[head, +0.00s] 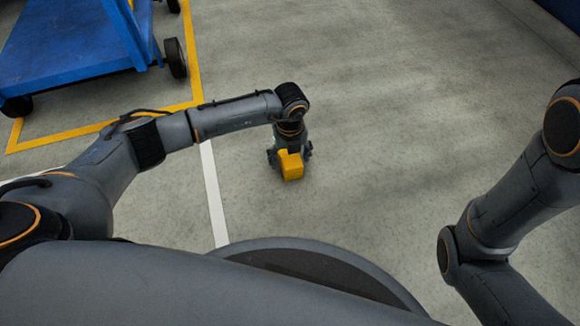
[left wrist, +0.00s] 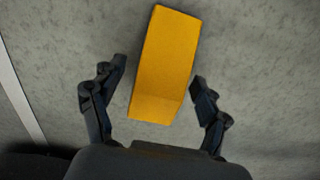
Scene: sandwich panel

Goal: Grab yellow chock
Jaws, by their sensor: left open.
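The yellow chock (head: 291,166) is a small block on the grey floor in front of my base in the head view. In the left wrist view the chock (left wrist: 164,65) is large, tilted slightly, with its near end between the two fingers. My left gripper (head: 290,156) points down over it, partly hiding its far side. In the left wrist view the left gripper (left wrist: 160,85) is open, with a gap between each finger and the chock. My right arm shows at the right of the head view, but its gripper is out of view.
A blue cart (head: 75,45) with black wheels stands at the upper left, by a yellow floor line (head: 193,60). A white floor line (head: 213,195) runs left of the chock. The concrete floor to the right is clear.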

